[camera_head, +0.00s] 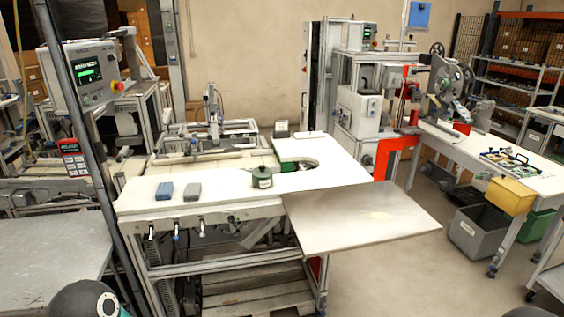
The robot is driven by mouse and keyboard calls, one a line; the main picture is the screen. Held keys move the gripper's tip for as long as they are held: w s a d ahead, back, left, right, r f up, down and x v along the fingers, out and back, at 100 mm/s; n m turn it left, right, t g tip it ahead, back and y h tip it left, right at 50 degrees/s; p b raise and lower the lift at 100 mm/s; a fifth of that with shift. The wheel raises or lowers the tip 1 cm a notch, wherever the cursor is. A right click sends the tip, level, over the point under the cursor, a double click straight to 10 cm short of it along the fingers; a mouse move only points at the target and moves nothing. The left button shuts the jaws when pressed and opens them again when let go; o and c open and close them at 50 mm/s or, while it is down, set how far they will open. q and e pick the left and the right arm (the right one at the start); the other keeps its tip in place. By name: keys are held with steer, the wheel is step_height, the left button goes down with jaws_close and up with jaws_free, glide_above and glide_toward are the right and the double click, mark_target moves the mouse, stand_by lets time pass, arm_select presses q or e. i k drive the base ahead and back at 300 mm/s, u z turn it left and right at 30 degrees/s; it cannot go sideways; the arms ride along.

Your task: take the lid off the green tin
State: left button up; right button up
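The green tin (262,181) stands upright near the front edge of the white worktable (345,177). It is dark green with a pale band or label on its side. A darker green top with a small raised part in the middle sits on it, and it looks like the lid (262,170). Neither gripper shows. Nothing of mine is near the tin.
A blue block (164,191) and a grey block (193,191) lie left of the tin. A metal sheet (360,217) juts out at the front right. A linear rig (205,140) stands behind. Tabletop around the tin is mostly clear.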

mark_target(262, 172)
steer(key=u, duration=0.2)
steer(key=i, duration=1.35)
steer(key=u, duration=0.7)
steer(key=i, duration=0.35)
steer(key=u, duration=0.15)
